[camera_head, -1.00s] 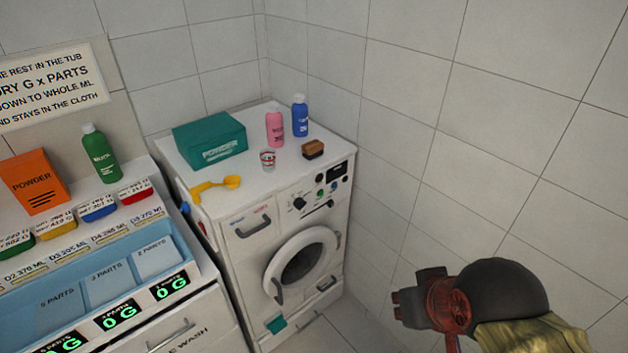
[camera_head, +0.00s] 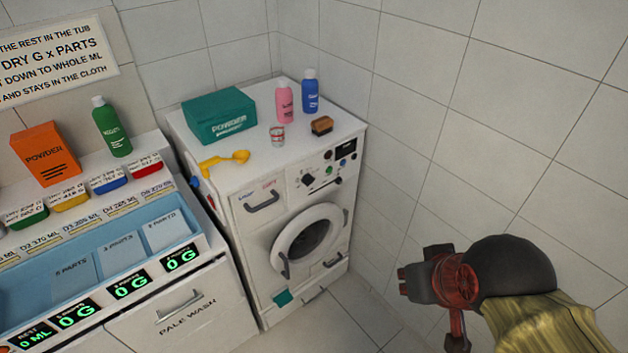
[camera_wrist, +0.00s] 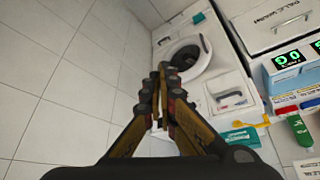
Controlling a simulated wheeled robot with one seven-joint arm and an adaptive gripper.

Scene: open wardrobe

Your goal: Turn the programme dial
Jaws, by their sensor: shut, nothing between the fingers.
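The programme dial (camera_head: 308,180) is a dark round knob on the front control panel of the white washing machine (camera_head: 240,295). Small buttons and a dark display sit to its right. My gripper (camera_head: 402,281) is at the lower right of the head view, in front of the tiled wall and well apart from the dial. In the wrist view my gripper (camera_wrist: 165,72) has its fingers together, empty, and points towards the machine, whose round door (camera_wrist: 187,57) shows beyond. The fingers seem to hide the dial in that view.
On the machine stand a teal powder box (camera_head: 219,117), a pink bottle (camera_head: 284,103), a blue bottle (camera_head: 310,92), a small cup (camera_head: 277,136), a brown brush (camera_head: 322,125) and a yellow scoop (camera_head: 225,160). A counter with a blue tray (camera_head: 100,250) stands left. The tiled wall closes the right side.

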